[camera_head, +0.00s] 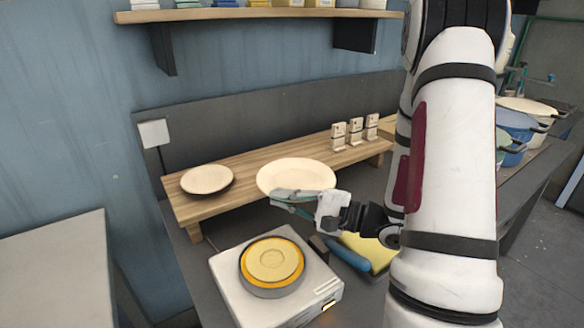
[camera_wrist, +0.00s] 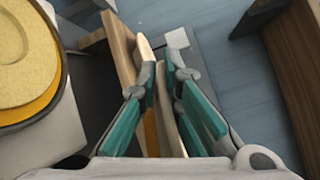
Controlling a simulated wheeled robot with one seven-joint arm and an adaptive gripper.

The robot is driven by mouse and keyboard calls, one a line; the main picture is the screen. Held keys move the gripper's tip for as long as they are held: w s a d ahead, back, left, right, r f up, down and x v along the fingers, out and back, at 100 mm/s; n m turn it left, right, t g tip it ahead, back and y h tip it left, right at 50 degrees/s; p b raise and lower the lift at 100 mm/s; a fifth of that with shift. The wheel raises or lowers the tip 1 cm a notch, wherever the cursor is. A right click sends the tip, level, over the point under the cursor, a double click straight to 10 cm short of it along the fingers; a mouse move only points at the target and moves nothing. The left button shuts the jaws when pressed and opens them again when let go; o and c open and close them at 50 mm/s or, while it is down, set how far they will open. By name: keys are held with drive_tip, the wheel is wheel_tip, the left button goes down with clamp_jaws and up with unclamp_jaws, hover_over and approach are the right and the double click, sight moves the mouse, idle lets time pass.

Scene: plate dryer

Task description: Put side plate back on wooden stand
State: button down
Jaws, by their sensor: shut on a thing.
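My gripper (camera_head: 292,200) is shut on the near rim of a cream side plate (camera_head: 297,174). The plate is held in front of, or over, the wooden stand (camera_head: 240,196), a long low bench at the back of the counter; I cannot tell whether it touches. In the wrist view, the side plate (camera_wrist: 165,110) shows edge-on between the teal fingers of my gripper (camera_wrist: 166,80). The wooden stand (camera_wrist: 119,45) shows left of the fingers there. Another plate (camera_head: 207,180), pale with a dark rim, lies on the stand's left end.
A white appliance (camera_head: 310,285) with a round yellow-orange top (camera_head: 271,260) stands in front of the stand. Several small tan holders (camera_head: 355,130) stand on the stand's right part. A yellow cloth (camera_head: 372,250) and blue item (camera_head: 346,254) lie beside the appliance. Pots (camera_head: 515,125) stand far right.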

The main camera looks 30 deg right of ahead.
drive_tip(key=w+d+f, duration=0.2)
drive_tip(key=w, duration=0.5)
drive_tip(key=w+d+f, duration=0.2)
drive_tip(key=w+d, duration=0.1)
drive_tip(key=w, duration=0.5)
drive_tip(key=shift+d+f+p, duration=0.35)
drive_tip(key=shift+f+p, duration=0.05)
drive_tip(key=shift+f, duration=0.2)
drive_tip(key=c, duration=1.8)
unclamp_jaws()
drive_tip(key=shift+r, duration=0.1)
